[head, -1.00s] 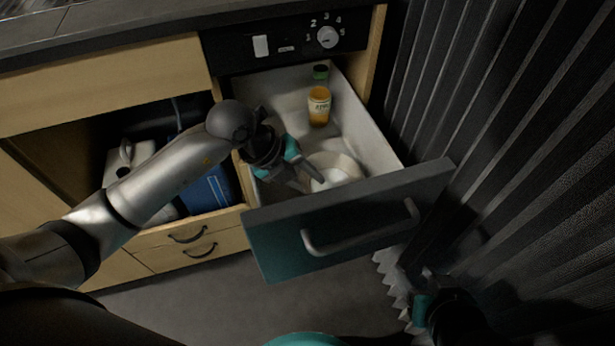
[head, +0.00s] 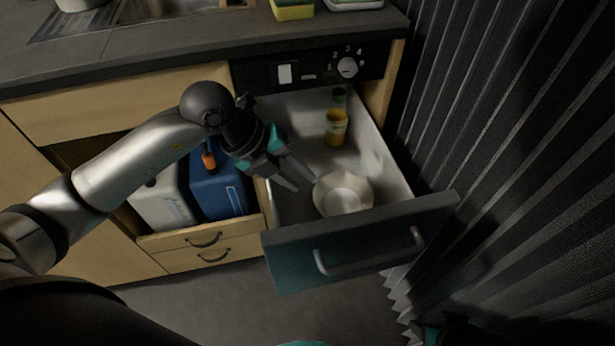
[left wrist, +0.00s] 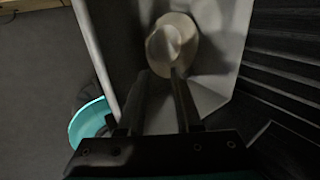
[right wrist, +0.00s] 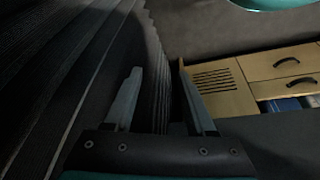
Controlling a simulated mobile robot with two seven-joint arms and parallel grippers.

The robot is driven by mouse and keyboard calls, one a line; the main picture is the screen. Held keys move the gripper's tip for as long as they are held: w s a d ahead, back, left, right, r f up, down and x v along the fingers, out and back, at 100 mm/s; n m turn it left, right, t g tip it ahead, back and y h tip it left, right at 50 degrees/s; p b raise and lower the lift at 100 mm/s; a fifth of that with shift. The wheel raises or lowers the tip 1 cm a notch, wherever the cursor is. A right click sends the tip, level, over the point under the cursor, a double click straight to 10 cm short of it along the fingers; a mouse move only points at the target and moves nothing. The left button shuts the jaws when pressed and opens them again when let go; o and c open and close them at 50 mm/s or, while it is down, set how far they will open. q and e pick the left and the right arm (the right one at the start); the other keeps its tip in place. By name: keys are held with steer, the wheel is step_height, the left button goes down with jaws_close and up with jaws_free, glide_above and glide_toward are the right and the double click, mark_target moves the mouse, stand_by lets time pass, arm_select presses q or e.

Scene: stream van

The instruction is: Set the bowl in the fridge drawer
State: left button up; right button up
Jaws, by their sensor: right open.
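The white bowl (head: 343,193) sits upright on the floor of the open fridge drawer (head: 292,208), near its front panel. It also shows in the left wrist view (left wrist: 172,40), ahead of the fingertips. My left gripper (head: 305,182) is open and empty, just left of and above the bowl, apart from it. Its fingers show in the left wrist view (left wrist: 160,75). My right gripper (right wrist: 160,75) is open and empty, low beside the pleated curtain, away from the drawer. In the head view only a bit of it shows at the bottom edge.
A yellow jar (head: 337,128) and a green-capped bottle (head: 339,97) stand at the back of the drawer. A blue container (head: 218,188) and a white one (head: 163,203) fill the cubby at left. A dark pleated curtain (head: 500,150) closes off the right side.

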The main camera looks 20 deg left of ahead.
arm_select(q)
steer(key=shift+p+v, duration=0.4)
steer(key=shift+v, duration=1.05)
arm_select(e)
steer(key=shift+s+f, duration=0.2)
steer(key=shift+f, duration=1.05)
